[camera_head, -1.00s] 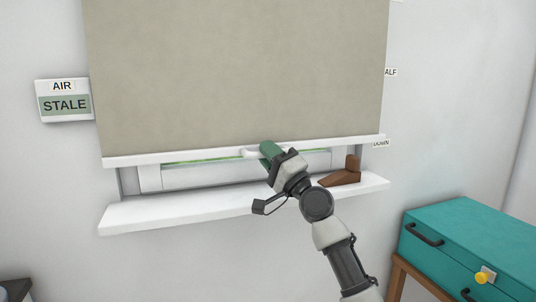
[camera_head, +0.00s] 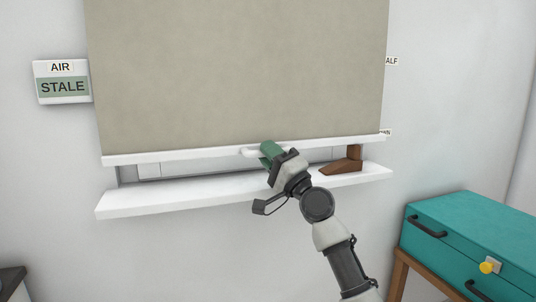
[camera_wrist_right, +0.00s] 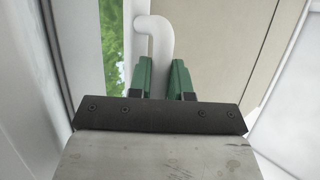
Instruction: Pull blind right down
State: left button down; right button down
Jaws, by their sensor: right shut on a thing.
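The beige blind (camera_head: 235,75) hangs over the window, with a white bottom bar (camera_head: 180,156) a little above the white sill (camera_head: 170,198). A white handle (camera_head: 248,152) sticks out from the bar. My right gripper (camera_head: 267,151) is at this handle. In the right wrist view the white handle (camera_wrist_right: 159,42) bends down between the green fingers of my right gripper (camera_wrist_right: 163,78), which are shut on it. The handle's lower end is hidden between the fingers. My left gripper is not in view.
A brown wedge-shaped object (camera_head: 345,164) stands on the sill's right end, under the bar. A wall sign (camera_head: 62,82) at left reads "AIR STALE". Labels (camera_head: 391,61) mark the wall at right; the lower one is partly covered. A teal cabinet (camera_head: 470,235) stands at lower right.

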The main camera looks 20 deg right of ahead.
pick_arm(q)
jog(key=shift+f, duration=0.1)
pick_arm(e)
jog(key=shift+w+a+f+g, duration=0.15)
jog(key=shift+f+g, duration=0.15)
jog(key=shift+f, duration=0.45)
jog(key=c, duration=1.4)
grip_release()
jog(key=shift+o, duration=0.3)
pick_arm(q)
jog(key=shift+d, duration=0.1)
pick_arm(e)
jog(key=shift+r, duration=0.1)
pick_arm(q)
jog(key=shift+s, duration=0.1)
pick_arm(e)
jog(key=v, duration=1.1)
jog(key=shift+r, duration=0.1)
